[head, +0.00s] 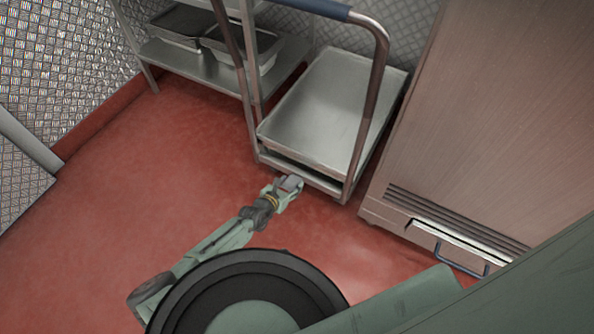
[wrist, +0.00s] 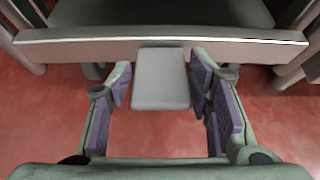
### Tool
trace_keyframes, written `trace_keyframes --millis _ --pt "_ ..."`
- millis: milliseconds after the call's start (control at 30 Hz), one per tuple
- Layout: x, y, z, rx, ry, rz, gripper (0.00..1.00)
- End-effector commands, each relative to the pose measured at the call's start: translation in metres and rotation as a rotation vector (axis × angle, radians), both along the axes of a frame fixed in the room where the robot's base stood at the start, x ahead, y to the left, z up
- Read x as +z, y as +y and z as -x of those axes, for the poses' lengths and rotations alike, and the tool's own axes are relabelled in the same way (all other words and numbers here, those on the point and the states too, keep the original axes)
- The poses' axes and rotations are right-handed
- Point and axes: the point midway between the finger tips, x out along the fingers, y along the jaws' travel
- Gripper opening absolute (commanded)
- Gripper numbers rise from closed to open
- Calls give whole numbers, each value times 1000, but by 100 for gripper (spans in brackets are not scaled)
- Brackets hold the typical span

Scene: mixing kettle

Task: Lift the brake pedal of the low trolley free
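The low trolley (head: 325,105) has a flat metal deck and a tall push handle with a blue grip. It stands against the patterned wall, beside the large cabinet. The brake pedal (wrist: 161,80) is a flat grey plate below the trolley's front edge bar (wrist: 160,50) in the wrist view. My gripper (wrist: 161,83) is open, with its purple-padded fingers apart on either side of the pedal. I see a gap at the left and at the right of the pedal. In the head view my gripper (head: 289,187) is low at the trolley's front edge and covers the pedal mostly.
A metal shelf (head: 205,72) with trays stands left of the trolley. A large brownish cabinet (head: 490,120) with a vent and a blue handle (head: 460,262) stands close on the right. The red floor (head: 130,170) is clear at the left.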

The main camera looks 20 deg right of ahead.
Motion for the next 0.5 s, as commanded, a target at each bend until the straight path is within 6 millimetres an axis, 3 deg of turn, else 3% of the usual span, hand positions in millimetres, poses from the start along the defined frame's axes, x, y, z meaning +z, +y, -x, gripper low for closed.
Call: trace_keyframes --millis 233,500 --pt "-2 0 0 0 -1 1 65" --pt "-1 1 0 0 -1 1 65"
